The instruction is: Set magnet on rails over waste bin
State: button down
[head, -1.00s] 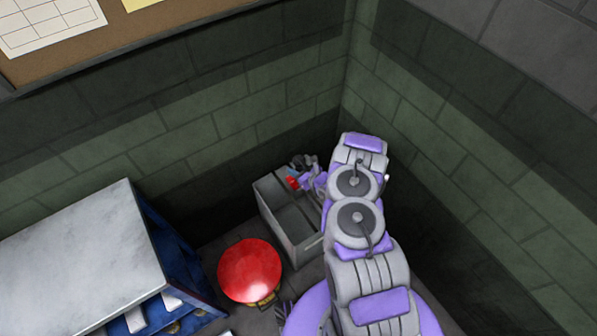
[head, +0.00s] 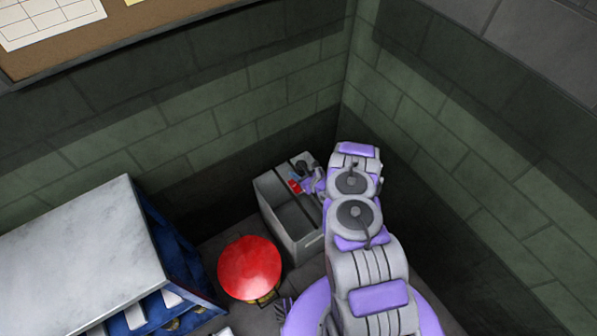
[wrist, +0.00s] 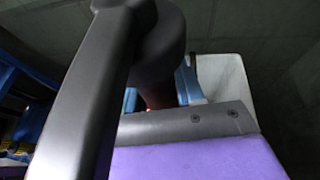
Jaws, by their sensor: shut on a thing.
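The grey open waste bin (head: 274,226) stands on the floor in the wall corner. A grey bar (head: 285,182) runs lengthwise across its top; it looks like one of the rails. A small red part (head: 296,186), which looks like the magnet, is at my gripper (head: 308,184) over the bin's far right part. My gripper is shut on it. Whether the magnet touches the rails cannot be told. In the wrist view a dark grey bar-shaped part (wrist: 90,90) fills the left, with a purple finger below; the fingertips are mostly hidden.
A red round-topped stool (head: 250,267) stands just left of the bin. A blue-framed table with a pale top (head: 85,255) is at the lower left. Green block walls close in behind and to the right of the bin.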

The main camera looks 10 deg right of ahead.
jog(key=shift+d+f, duration=0.2)
jog(key=shift+f, duration=0.65)
jog(key=shift+a+f+b, duration=0.15)
jog(key=shift+f+b, duration=1.25)
jog(key=shift+f, duration=0.05)
jog(key=shift+f+b, duration=0.35)
jog(key=shift+f, duration=0.6)
jog(key=c, duration=0.6)
grip_release()
jog(key=shift+s, duration=0.1)
